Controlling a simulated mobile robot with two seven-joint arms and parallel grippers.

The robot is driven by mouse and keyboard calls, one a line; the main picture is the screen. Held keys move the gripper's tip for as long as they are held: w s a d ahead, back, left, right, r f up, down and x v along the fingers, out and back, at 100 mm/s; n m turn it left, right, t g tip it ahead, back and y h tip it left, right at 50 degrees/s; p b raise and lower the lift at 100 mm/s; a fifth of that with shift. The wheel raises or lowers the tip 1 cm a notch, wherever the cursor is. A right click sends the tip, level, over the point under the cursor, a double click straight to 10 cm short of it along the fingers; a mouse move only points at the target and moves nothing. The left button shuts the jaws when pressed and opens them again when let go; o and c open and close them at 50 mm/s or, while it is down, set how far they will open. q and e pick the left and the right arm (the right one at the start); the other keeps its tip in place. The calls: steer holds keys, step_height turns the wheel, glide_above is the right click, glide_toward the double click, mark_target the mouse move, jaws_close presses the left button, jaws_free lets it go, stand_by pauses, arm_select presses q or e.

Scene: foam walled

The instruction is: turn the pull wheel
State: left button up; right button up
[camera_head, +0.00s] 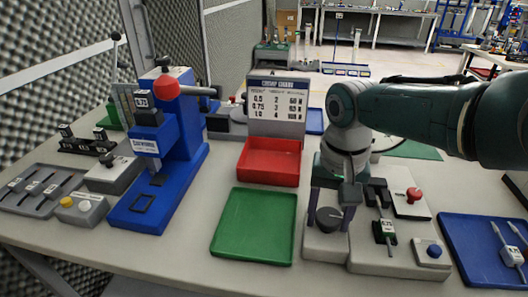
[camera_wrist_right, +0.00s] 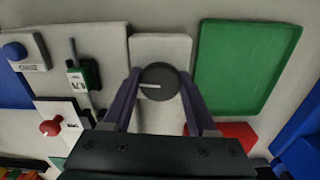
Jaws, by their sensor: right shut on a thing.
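The pull wheel (camera_head: 327,220) is a dark round knob on a light grey block (camera_head: 325,246) at the front right of the table. In the right wrist view the wheel (camera_wrist_right: 161,84) shows a white line on its top, pointing left from near its middle. My right gripper (camera_head: 330,210) points down from above, with one purple-grey finger on each side of the wheel. It is shut on the wheel; in the right wrist view the gripper (camera_wrist_right: 158,90) has the wheel between its fingertips. My left gripper is not in view.
A green tray (camera_head: 254,226) lies left of the wheel, with a red bin (camera_head: 269,161) behind it. A blue press (camera_head: 170,130) stands left.

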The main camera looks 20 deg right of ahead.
mark_target(329, 216)
stand_by(0.3)
steer(key=o, duration=1.4)
steer(key=shift+c, duration=0.2)
steer(key=shift+r, duration=0.1)
step_height(329, 216, up, 10)
steer(key=p, duration=0.5)
steer(key=shift+p, duration=0.35)
